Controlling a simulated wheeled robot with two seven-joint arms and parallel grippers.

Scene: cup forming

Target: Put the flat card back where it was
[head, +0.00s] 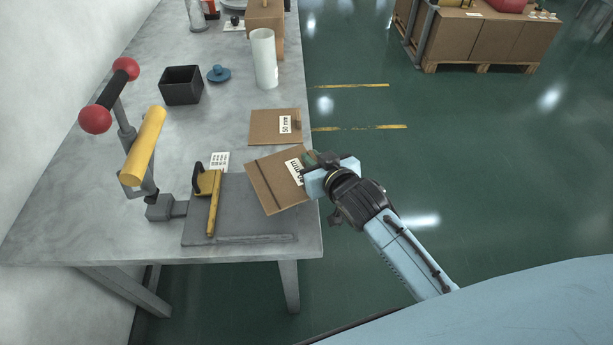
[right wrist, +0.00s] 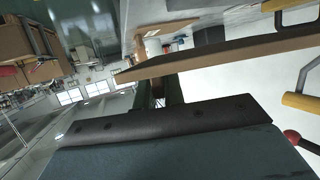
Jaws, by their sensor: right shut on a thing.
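A flat brown card (head: 272,188) with a dark line and a white label ending in "mm" is in my right gripper (head: 313,168), which is shut on its right edge. The card is tilted above the grey base plate (head: 250,222) near the table's right edge. In the right wrist view the card (right wrist: 225,52) shows edge-on between the dark fingers. A second brown card (head: 268,128), labelled "50 mm", lies flat on the table just behind it. My left gripper is not in view.
A yellow clamp (head: 213,207) is on the plate. Behind are a black box (head: 181,85), a blue knob (head: 218,73) and a white cylinder (head: 264,60). The table's middle left is clear.

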